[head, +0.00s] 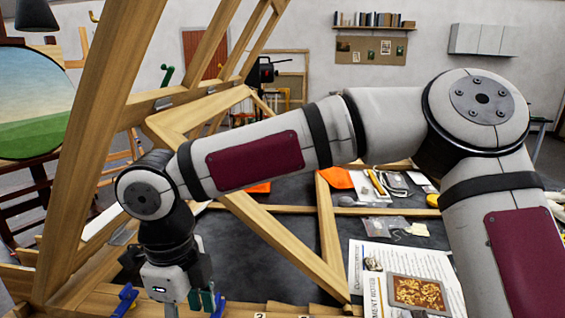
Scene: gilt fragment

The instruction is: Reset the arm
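My arm reaches across the head view from the right and bends down at the left. Its end, with my gripper (172,290), points down near the bottom edge of the picture, over the wooden work frame. The fingers are cut off or hidden, so I cannot tell whether they are open or shut, or whether they hold anything. A dark green piece (203,302) shows right beside the gripper; I cannot tell what it is.
A wooden frame (325,225) with slanted beams stands around a dark worktop (270,235). A printed sheet (410,283), a clear bag (395,228) and orange cloth (336,178) lie there. A blue clamp (124,300) sits left of the gripper. A round landscape painting (35,100) stands left.

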